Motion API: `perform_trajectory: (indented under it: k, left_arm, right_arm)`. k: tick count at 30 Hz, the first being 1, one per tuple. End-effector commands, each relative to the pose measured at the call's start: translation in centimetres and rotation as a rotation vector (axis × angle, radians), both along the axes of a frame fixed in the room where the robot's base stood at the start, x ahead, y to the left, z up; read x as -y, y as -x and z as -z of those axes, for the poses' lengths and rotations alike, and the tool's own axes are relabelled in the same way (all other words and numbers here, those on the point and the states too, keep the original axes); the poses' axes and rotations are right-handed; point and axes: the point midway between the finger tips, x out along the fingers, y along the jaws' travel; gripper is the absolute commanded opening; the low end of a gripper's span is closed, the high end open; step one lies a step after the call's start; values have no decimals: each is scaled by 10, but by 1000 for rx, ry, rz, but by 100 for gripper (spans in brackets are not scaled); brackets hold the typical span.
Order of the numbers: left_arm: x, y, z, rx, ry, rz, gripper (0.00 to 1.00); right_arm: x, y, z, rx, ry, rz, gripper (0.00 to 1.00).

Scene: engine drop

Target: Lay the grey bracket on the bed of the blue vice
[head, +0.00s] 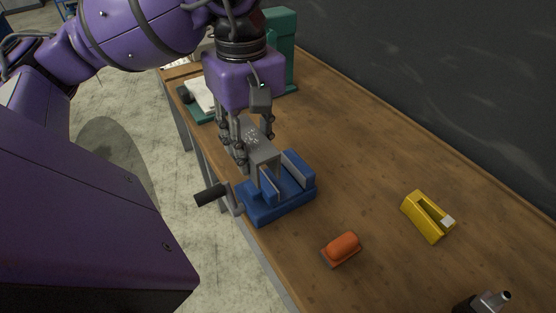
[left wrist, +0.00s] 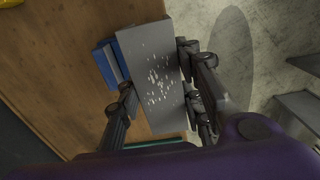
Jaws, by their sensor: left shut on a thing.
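The grey bracket (head: 262,152) is a block-like metal piece with pale specks on its top face. My left gripper (head: 252,142) is shut on it, with fingers on both sides. In the left wrist view the bracket (left wrist: 155,70) lies between the fingers of the gripper (left wrist: 158,92). The blue vice (head: 284,206) stands at the bench's near edge, its crank handle sticking out to the left. The bracket is over the vice's left, rear part in the head view; whether it touches the vice I cannot tell. In the left wrist view the vice (left wrist: 104,65) is mostly hidden behind the bracket.
An orange-red block-like item (head: 342,247) and a yellow tool (head: 427,216) lie on the wooden bench (head: 370,180) to the right of the vice. A dark item (head: 482,302) stands at the lower right. A green machine (head: 281,50) stands behind my gripper. The bench's middle is clear.

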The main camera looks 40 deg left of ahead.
Motion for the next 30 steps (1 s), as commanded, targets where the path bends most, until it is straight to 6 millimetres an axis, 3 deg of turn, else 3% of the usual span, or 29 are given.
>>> perform_trajectory:
  k: [3,11,18,24,30]
  left_arm:
    - [3,-27,14,0,5,1,0]
    - [3,-58,52,1,2,1,0]
    - [4,-72,70,0,2,1,0]
    - [3,-70,96,1,-1,0,0]
    - [3,-71,98,3,0,1,0]
  right_arm:
    - [0,-3,-4,7,1,0,40]
    - [1,-4,-5,10,1,0,40]
    - [1,-3,-4,6,1,1,40]
    - [1,-2,-3,3,0,1,40]
    - [0,-2,-3,2,-1,1,40]
